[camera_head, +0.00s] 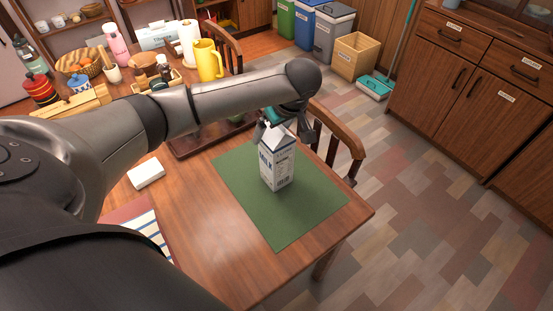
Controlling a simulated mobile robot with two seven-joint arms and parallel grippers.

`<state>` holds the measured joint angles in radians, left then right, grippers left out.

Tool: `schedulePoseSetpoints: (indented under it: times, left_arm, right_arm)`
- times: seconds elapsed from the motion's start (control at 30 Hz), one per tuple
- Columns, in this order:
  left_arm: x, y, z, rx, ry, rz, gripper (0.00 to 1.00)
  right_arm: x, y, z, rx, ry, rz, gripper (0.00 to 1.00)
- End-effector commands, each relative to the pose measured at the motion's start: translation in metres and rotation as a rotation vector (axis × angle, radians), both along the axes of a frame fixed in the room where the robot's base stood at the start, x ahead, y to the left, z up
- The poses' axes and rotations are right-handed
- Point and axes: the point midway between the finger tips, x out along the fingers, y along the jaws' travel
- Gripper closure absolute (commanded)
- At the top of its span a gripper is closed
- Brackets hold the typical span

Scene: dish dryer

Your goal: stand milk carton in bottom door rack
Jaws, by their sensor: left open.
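The milk carton (278,165) is white with blue lettering and a gabled top. It stands upright on a green placemat (310,205) on the wooden table. My left gripper (286,126) is at the carton's gabled top, with its fingers open and showing on either side of it. Whether the fingers touch the carton cannot be told. My right gripper is not in view. No door rack is in view.
A wooden chair (338,140) stands close behind the placemat. A small white box (146,173) and a striped cloth (140,222) lie at the table's left. A yellow pitcher (207,60) stands farther back. The floor at right, before the wooden cabinets (480,75), is clear.

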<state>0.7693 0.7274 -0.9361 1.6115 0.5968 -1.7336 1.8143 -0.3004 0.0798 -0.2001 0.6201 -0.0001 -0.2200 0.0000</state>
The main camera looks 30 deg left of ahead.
Motion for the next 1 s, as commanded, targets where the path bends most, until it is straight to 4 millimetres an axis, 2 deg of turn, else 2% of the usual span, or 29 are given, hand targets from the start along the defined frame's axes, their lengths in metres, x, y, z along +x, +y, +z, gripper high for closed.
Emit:
schedulePoseSetpoints:
  times: [0.2,1.0]
  left_arm:
    - [0.0003,0.0003,0.0002,0.0,-0.001,0.0,0.0]
    - [0.0,-0.0004,0.0001,-0.001,0.0,-0.001,0.9]
  right_arm:
    - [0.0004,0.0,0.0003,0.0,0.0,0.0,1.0]
    - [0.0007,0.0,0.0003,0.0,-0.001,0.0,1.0]
